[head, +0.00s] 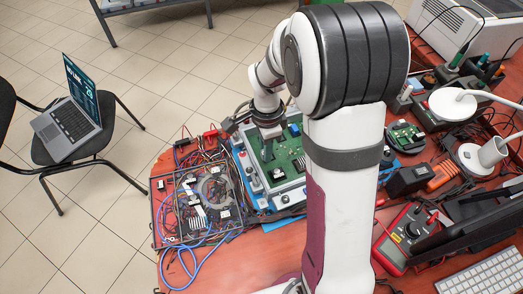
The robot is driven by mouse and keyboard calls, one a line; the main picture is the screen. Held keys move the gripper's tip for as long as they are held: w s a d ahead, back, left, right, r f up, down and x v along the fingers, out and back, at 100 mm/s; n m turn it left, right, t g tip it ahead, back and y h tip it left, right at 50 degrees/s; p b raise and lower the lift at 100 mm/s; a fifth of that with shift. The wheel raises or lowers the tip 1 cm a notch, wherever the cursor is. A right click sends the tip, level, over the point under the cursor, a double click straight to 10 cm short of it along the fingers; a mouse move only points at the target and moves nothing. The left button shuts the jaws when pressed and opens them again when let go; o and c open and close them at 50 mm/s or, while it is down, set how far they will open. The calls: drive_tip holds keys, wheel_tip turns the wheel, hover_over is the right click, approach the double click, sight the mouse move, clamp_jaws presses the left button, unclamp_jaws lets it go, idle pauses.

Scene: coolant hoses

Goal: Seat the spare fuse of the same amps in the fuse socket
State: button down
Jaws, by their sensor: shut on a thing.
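My gripper (268,150) points down over the green circuit board (284,158), which is set in a grey and blue unit (290,191) on the red bench. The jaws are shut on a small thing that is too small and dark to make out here. No fuse, amp marking or fuse socket can be told apart at this size. My arm hides the bench to the right of the unit. I cannot tell whether the jaws or the held thing touch the board.
A tray of tangled wires (178,205) lies left of the unit. A red multimeter (408,236), a keyboard (485,274), a white lamp (455,104) and tools crowd the right side. A laptop (72,120) sits on a chair away from the bench.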

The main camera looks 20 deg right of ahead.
drive_tip(key=shift+n, duration=0.3)
drive_tip(key=w+f, duration=0.1)
drive_tip(key=w+d, duration=0.1)
drive_tip(key=w, duration=0.1)
drive_tip(key=w+d+f, duration=0.1)
drive_tip(key=shift+w+d+f, duration=0.15)
drive_tip(key=shift+w+f, duration=0.1)
drive_tip(key=shift+f, duration=2.1)
drive_tip(key=shift+f, duration=0.1)
drive_tip(key=shift+f, duration=0.35)
drive_tip(key=shift+f, duration=0.35)
idle(0.3)
drive_tip(key=shift+c, duration=2.3)
unclamp_jaws()
wheel_tip(320, 180, up, 7)
